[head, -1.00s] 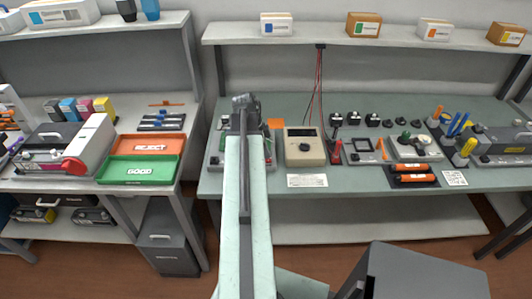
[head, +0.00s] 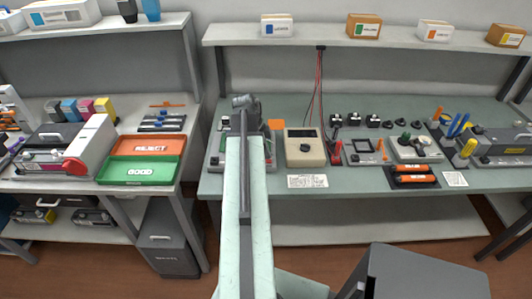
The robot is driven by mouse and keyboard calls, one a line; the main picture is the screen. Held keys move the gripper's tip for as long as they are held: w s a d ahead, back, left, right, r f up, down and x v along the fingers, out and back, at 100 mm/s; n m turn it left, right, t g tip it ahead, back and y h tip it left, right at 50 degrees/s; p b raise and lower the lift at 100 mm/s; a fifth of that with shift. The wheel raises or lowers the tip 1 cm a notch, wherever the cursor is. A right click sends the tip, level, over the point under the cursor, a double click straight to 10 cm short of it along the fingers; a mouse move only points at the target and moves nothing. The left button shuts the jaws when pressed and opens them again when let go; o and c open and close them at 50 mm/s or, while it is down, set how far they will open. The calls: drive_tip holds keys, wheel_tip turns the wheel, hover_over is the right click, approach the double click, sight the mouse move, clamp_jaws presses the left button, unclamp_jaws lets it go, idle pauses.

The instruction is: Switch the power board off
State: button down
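A grey board (head: 214,162) with small dark and green parts lies on the right-hand bench, mostly hidden behind my arm. It may be the power board, but its switch cannot be made out. My arm reaches straight out over it. The end of my arm with my gripper (head: 243,102) is at the far side of this board, small and dark. Its fingers cannot be told apart, and whether it touches anything is unclear.
A beige meter (head: 304,147) with a dark dial stands right of the board. Green and orange trays (head: 140,170) lie on the left bench.

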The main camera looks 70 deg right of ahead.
drive_tip(key=shift+a+f, duration=0.25)
drive_tip(key=shift+f, duration=0.15)
drive_tip(key=shift+s+a, duration=0.25)
drive_tip(key=shift+a, duration=0.3)
drive_tip(key=shift+d+r+p, duration=0.1)
drive_tip(key=shift+r+p, duration=0.25)
drive_tip(key=shift+p, duration=0.2)
drive_tip(key=d+p+v, duration=0.2)
drive_tip(key=p+v, duration=1.1)
drive_tip(key=v, duration=0.1)
drive_tip(key=shift+d+p, duration=0.35)
drive_tip(key=shift+p, duration=0.05)
drive_tip(key=shift+r, duration=0.1)
